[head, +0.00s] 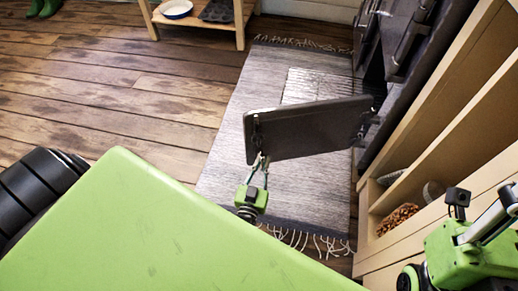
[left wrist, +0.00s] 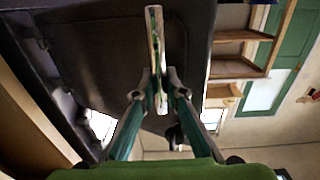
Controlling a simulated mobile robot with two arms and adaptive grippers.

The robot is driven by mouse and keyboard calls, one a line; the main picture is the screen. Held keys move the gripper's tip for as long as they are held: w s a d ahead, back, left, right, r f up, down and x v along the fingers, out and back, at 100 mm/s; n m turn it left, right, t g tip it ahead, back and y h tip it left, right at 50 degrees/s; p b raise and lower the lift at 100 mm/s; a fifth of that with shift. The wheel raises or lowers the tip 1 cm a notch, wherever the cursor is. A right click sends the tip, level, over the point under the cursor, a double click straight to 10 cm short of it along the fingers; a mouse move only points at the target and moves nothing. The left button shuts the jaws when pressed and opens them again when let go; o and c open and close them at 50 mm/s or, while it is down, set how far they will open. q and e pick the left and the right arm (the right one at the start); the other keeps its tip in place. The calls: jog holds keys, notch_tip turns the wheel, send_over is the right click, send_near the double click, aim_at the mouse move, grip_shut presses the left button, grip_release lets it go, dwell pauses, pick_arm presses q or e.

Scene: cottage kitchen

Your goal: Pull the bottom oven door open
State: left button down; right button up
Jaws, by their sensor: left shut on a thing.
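The bottom oven door (head: 310,128) is a dark panel that stands swung out from the black stove (head: 400,85), over the rug. It is hinged at the stove side, at its right end in the head view. My left gripper (head: 260,161) is at the door's free left end. In the left wrist view the fingers of my left gripper (left wrist: 160,92) are closed around the metal door handle (left wrist: 154,40), with the dark door (left wrist: 110,50) behind it. My right arm (head: 470,255) shows at the lower right; its fingertips cannot be made out.
A grey fringed rug (head: 235,150) lies under the door on the plank floor (head: 110,90). A wooden cabinet with open shelves (head: 440,130) stands at the right, close to my right arm. A low wooden table (head: 205,25) stands at the back.

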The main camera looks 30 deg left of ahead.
pick_arm(q)
jog(key=shift+s+d, duration=0.4)
jog(key=shift+s, duration=0.05)
jog(key=c, duration=2)
grip_release()
jog(key=shift+c, duration=0.2)
